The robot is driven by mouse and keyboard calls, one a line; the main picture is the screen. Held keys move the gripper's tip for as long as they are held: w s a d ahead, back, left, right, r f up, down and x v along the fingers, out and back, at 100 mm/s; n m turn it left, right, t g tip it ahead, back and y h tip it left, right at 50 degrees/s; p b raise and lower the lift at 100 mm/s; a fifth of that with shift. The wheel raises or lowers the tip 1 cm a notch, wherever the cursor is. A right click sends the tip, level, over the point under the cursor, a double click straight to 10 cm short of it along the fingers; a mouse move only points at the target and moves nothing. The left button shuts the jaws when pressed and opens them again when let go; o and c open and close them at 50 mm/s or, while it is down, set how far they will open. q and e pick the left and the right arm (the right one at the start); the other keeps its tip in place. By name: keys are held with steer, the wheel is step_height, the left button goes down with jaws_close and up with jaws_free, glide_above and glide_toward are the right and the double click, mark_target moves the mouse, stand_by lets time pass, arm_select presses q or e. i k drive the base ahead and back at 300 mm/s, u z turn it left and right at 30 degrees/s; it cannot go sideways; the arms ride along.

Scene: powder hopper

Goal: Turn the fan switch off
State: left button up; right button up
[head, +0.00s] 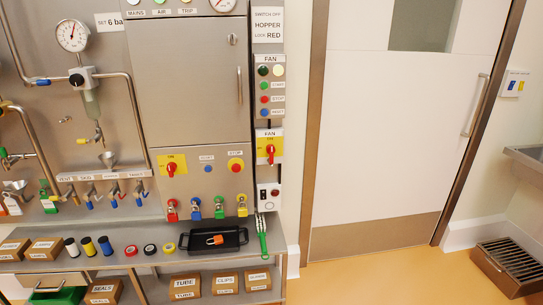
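The fan switch (270,151) is a red rotary handle on a yellow plate, on the narrow panel right of the grey cabinet, under a FAN label. Its handle looks roughly upright; the small print on the plate is too small to read surely. Above it a fan button box (270,90) holds green, red and blue buttons with lamps at the top. A similar red rotary switch (171,168) on a yellow plate sits on the cabinet front. Neither of my grippers shows in the head view.

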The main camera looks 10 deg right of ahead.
mark_target(270, 148)
steer(key=k, duration=0.3)
steer(key=z, duration=1.3)
steer(key=i, duration=1.15)
steer(key=z, duration=0.2)
